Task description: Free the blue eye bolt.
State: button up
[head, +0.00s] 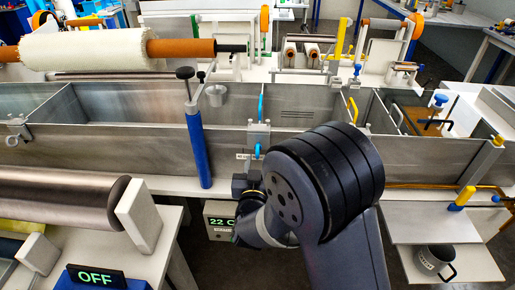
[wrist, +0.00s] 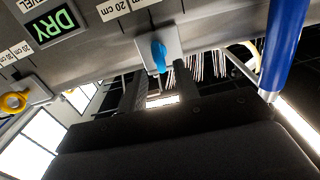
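A small blue eye bolt (head: 258,150) sits on a grey bracket on the front wall of the long metal bath (head: 100,152), in the middle of the head view. In the wrist view the blue eye bolt (wrist: 160,56) stands out against a pale plate, just beyond my fingertips. My gripper (wrist: 159,86) shows there as two dark fingers with a gap between them; the gap looks empty. In the head view my dark wrist and arm hide most of the gripper, which is low in front of the bath wall.
A blue post (head: 198,148) with a dark knob stands left of the bolt; a blue post (wrist: 273,50) also shows in the wrist view. A yellow eye bolt (wrist: 14,102) and a green DRY display (wrist: 54,28) are on the wall. A metal roller (head: 60,195) lies at left.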

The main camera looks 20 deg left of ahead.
aim_at(258, 149)
jog(key=p+x, duration=0.1)
jog(key=x, duration=0.4)
jog(key=shift+w+a, duration=0.1)
jog(key=shift+w, duration=0.25)
jog(key=shift+c, duration=0.2)
grip_shut()
